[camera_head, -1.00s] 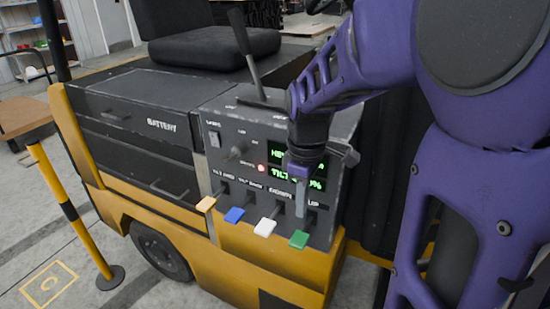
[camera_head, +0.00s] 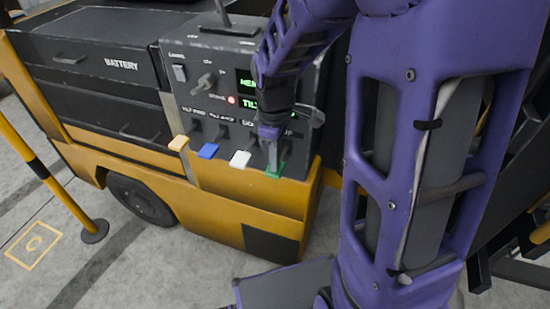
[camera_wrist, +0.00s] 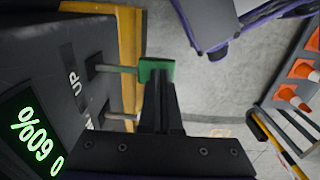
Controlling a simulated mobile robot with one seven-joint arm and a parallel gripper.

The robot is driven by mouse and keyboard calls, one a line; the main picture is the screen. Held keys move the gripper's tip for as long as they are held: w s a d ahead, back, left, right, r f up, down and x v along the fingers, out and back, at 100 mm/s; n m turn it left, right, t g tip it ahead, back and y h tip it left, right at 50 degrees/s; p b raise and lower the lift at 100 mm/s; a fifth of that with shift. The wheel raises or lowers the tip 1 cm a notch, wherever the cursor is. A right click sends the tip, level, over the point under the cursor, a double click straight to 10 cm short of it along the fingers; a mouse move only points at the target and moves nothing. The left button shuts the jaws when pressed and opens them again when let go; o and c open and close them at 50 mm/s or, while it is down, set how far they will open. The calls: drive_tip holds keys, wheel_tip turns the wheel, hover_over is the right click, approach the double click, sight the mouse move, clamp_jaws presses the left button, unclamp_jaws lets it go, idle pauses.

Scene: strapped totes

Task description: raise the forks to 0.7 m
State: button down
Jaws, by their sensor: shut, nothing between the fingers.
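My gripper (camera_head: 274,160) is shut and points down at the green lever (camera_head: 275,172), the rightmost of the levers on the forklift's control panel (camera_head: 215,105). In the wrist view, the closed fingertips (camera_wrist: 159,80) meet the edge of the green paddle (camera_wrist: 157,66), on a stalk beside an "UP" label. They look in contact with it, but I cannot be sure. A white lever (camera_head: 241,159), a blue lever (camera_head: 208,151) and a yellow lever (camera_head: 178,143) stand to the left. The green-lit display (camera_head: 247,90) is partly hidden by my wrist. The forks cannot be made out.
The yellow forklift body (camera_head: 220,205) lies below the panel. A striped post (camera_head: 45,175) stands at left. Orange cones (camera_wrist: 296,96) show at right in the wrist view. Open grey floor (camera_head: 170,260) lies in front.

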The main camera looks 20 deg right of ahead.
sight(275, 174)
drive_tip(key=shift+s+a+f+t+h+b, duration=0.1)
drive_tip(key=shift+s+f+t+h+b, duration=0.1)
drive_tip(key=shift+f+b, duration=0.3)
drive_tip(key=shift+s+a+f+t+h+b, duration=0.1)
drive_tip(key=shift+f+t+b, duration=0.1)
drive_tip(key=shift+f+b, duration=0.25)
wheel_tip(275, 174, down, 2)
drive_tip(key=shift+f, duration=0.1)
drive_tip(key=shift+s, duration=0.2)
drive_tip(key=shift+s+f, duration=0.1)
drive_tip(key=shift+f, duration=0.15)
drive_tip(key=shift+r, duration=0.15)
idle(5.4)
